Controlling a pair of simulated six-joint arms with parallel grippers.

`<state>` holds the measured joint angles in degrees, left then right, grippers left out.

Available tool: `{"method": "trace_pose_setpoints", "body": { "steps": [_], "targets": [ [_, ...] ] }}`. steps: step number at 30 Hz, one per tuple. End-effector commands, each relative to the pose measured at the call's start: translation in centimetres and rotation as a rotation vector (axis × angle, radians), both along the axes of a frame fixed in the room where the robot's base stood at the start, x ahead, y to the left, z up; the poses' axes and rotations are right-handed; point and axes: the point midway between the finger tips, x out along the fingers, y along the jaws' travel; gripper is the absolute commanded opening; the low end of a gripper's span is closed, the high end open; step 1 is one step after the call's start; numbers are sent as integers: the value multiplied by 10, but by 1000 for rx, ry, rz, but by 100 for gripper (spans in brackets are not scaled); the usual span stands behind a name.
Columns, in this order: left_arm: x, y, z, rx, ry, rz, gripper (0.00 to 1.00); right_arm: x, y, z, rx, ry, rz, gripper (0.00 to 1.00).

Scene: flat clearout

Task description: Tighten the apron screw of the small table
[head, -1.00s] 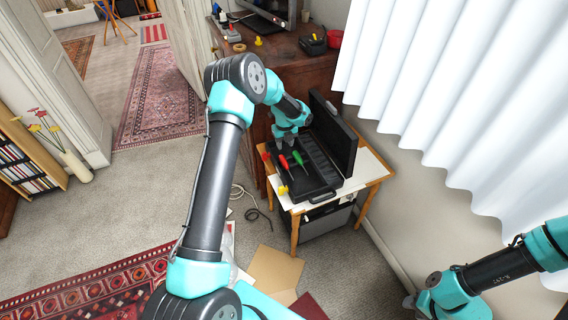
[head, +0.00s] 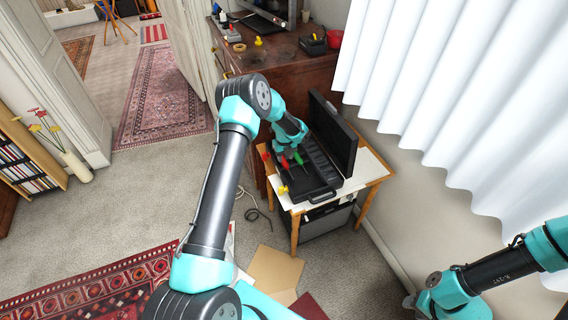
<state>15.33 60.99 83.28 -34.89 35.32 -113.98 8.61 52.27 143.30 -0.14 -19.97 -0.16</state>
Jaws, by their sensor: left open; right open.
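The small table (head: 370,173) has a pale top and wooden legs and stands against the wall by the curtain. My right gripper (head: 409,301) is open at the lower right, low beside the wall. The apron screw cannot be made out.
A dark wooden desk (head: 285,55) with small items stands behind the table. A dark box (head: 325,222) sits under the table. Cardboard (head: 275,270) and a cable (head: 252,213) lie on the floor. The white curtain (head: 450,90) hangs at the right.

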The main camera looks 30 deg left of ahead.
Motion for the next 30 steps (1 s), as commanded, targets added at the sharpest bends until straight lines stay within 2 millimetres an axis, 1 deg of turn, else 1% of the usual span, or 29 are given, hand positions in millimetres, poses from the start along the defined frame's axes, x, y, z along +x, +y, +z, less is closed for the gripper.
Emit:
{"method": "trace_pose_setpoints", "body": {
  "steps": [1, 6, 9, 12, 25, 26, 30],
  "targets": [
    [0, 0, -8, 0, 3, 0, 41, 0, 0, 0, 0, 0, 0, 43],
    [2, 2, -31, 0, 1, 0, 41, 0, 0, 0, 0, 0, 0, 43],
    [2, 2, -41, 0, 1, -1, 41, 0, 0, 0, 0, 0, 0, 43],
    [2, 2, -44, 0, 0, 0, 41, 0, 0, 0, 0, 0, 0, 43],
    [2, 2, -44, 0, 0, 0, 41, 0, 0, 0, 0, 0, 0, 43],
    [2, 2, -44, 0, 0, 0, 39, 0, 0, 0, 0, 0, 0, 43],
    [2, 2, -44, 0, 0, 0, 26, 0, 0, 0, 0, 0, 0, 43]
  ]
}}
